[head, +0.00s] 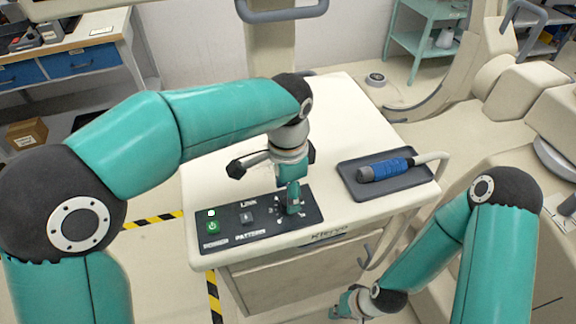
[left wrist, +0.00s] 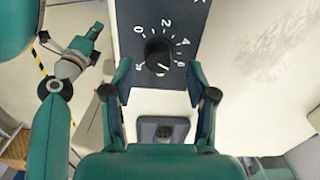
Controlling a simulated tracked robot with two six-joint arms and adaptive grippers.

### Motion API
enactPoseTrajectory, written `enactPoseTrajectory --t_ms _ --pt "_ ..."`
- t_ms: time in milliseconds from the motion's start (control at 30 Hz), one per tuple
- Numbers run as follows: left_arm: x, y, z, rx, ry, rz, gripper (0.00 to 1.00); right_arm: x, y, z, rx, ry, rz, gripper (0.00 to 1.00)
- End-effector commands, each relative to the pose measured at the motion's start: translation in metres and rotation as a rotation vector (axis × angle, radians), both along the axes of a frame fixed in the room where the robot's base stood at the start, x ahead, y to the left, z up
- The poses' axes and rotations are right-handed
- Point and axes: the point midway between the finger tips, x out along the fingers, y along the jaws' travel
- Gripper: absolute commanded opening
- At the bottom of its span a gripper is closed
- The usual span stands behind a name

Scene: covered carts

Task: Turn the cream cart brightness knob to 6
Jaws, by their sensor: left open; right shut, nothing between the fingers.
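The black brightness knob (left wrist: 158,54) sits on the dark control panel (left wrist: 197,14) of the cream cart (head: 355,110). The left wrist view shows white numbers around it, with 0, 2 and 4 readable; the lower marks are partly hidden or too small. I cannot tell the pointer's setting. My left gripper (head: 293,207) is pointed down over the knob end of the panel. In the left wrist view its open fingers (left wrist: 160,72) are on either side of the knob; contact cannot be told. My right gripper (head: 350,303) is shut and empty, low in front of the cart.
The panel also has a green power button (head: 213,227) and a small switch (head: 247,217) on its left. A grey tray (head: 347,176) with a blue-handled probe (head: 385,169) lies to the right on the cart top.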

Motion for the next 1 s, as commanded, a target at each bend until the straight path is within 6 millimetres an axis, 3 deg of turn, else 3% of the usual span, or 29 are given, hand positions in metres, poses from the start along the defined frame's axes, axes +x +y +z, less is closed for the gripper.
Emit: enactPoseTrajectory --t_ms 300,500,1000 --pt "0.002 -0.001 0.065 -0.004 -0.006 0.001 0.57 0.0 0.0 0.0 0.0 0.0 0.0 0.0" --pt "0.002 -0.001 0.091 -0.003 -0.004 0.0 0.57 0.0 0.0 0.0 0.0 0.0 0.0 0.0" --pt "0.001 0.0 0.098 -0.002 -0.002 0.001 0.57 0.0 0.0 -0.001 0.0 0.0 0.0 0.0"
